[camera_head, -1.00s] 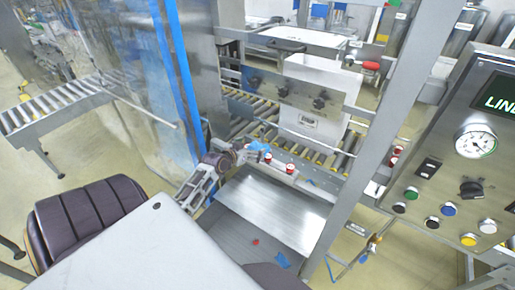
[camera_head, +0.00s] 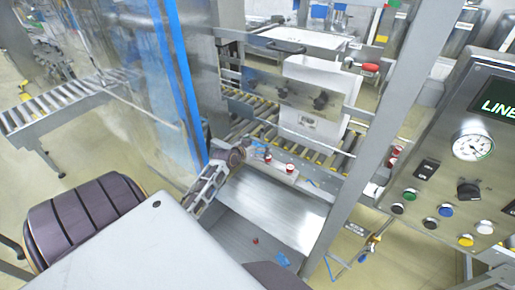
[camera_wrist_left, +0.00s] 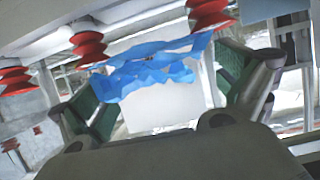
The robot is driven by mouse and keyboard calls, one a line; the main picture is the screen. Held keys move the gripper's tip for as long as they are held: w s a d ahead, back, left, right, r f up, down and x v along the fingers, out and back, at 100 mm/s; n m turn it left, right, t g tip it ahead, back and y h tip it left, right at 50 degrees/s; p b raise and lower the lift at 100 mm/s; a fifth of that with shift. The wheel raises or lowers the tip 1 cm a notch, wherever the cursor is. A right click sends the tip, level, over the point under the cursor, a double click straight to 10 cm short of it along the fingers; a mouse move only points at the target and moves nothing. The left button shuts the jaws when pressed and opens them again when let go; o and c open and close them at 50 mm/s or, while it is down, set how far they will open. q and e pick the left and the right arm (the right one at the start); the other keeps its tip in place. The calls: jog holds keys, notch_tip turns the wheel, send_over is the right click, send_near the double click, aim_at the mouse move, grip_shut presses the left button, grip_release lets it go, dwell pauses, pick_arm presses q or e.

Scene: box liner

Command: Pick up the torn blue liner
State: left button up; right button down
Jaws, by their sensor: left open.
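The torn blue liner (camera_wrist_left: 148,72) hangs as a crumpled, ragged strip beneath red suction cups (camera_wrist_left: 88,45) in the left wrist view. In the head view only a small blue part of the liner (camera_head: 257,144) shows beside my left gripper (camera_head: 243,148). In the left wrist view my left gripper (camera_wrist_left: 165,80) is open, its green-padded fingers on either side of the liner. The fingers do not appear closed on it. My right gripper is not in view.
A roller conveyor (camera_head: 245,107) with a white box (camera_head: 308,100) lies behind. A metal tray (camera_head: 275,212) sits below the gripper, with small blue and red scraps near its front. A steel post (camera_head: 375,130) and control panel (camera_head: 455,170) stand right; a clear curtain (camera_head: 125,75) hangs left.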

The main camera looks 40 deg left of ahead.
aim_at(258, 144)
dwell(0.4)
pick_arm(q)
jog(key=c, duration=0.7)
jog(key=shift+r, duration=0.15)
notch_tip(258, 144, up, 10)
jog(key=shift+f+b, duration=0.15)
jog(key=shift+b, duration=0.15)
dwell(0.6)
